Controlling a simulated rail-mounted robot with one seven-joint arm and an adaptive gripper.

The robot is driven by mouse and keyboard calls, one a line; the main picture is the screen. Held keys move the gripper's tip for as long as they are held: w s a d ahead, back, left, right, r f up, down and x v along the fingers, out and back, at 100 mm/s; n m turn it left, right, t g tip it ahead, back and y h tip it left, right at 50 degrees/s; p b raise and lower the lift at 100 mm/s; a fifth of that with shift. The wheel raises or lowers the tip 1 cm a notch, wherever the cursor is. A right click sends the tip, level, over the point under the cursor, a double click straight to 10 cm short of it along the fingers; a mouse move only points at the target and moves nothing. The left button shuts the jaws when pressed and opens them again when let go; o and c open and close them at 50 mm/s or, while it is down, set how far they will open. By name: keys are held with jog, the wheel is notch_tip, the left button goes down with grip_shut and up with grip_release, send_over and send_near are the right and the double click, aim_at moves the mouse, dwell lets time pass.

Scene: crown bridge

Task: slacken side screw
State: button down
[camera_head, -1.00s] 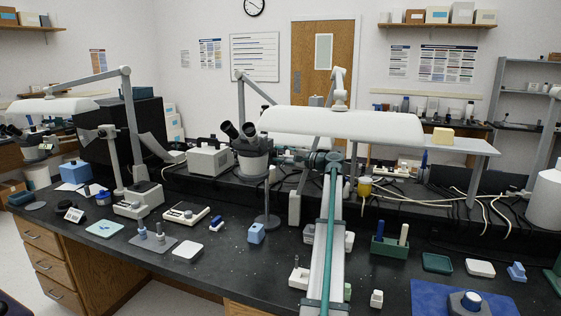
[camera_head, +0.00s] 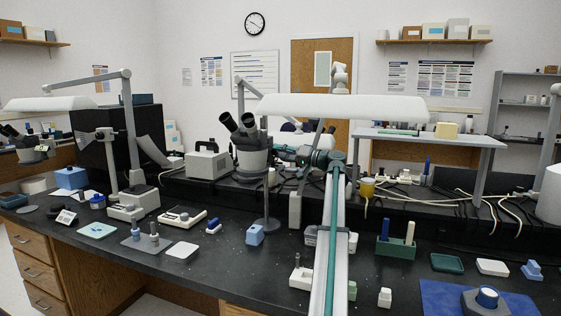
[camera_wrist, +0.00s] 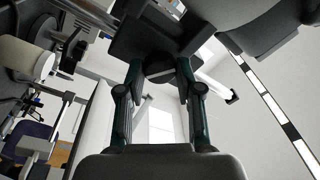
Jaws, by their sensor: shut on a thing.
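The microscope (camera_head: 248,145) stands at the middle of the bench, with two black eyepieces. My gripper (camera_head: 279,153) is at its right side, at the end of my arm, small and partly merged with the dark parts there. In the wrist view, the two green-and-black fingers of my gripper (camera_wrist: 161,68) close from both sides on a dark knob (camera_wrist: 160,72), which looks like the side screw. The knob sits under a large dark block (camera_wrist: 150,35), apparently part of the microscope mount. The fingers hide the knob's sides, and I cannot tell how far it is turned.
A white lamp head (camera_head: 340,107) hangs over the microscope. A grey box (camera_head: 208,163) stands left of it and a thin round-based stand (camera_head: 267,200) in front. A green holder (camera_head: 396,247) and small blocks lie to the right. Cables run along the back.

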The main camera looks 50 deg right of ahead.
jog(key=shift+d+n+y+b, duration=0.1)
jog(key=shift+n+y+b, duration=0.4)
jog(key=shift+n+b, duration=2.95)
jog(key=shift+n+p, duration=0.55)
jog(key=shift+n, duration=0.1)
jog(key=c, duration=0.7)
grip_release()
jog(key=shift+c, duration=0.2)
jog(key=r+v, duration=0.1)
jog(key=v, duration=0.6)
jog(key=shift+s+f, duration=0.25)
jog(key=shift+f, duration=0.1)
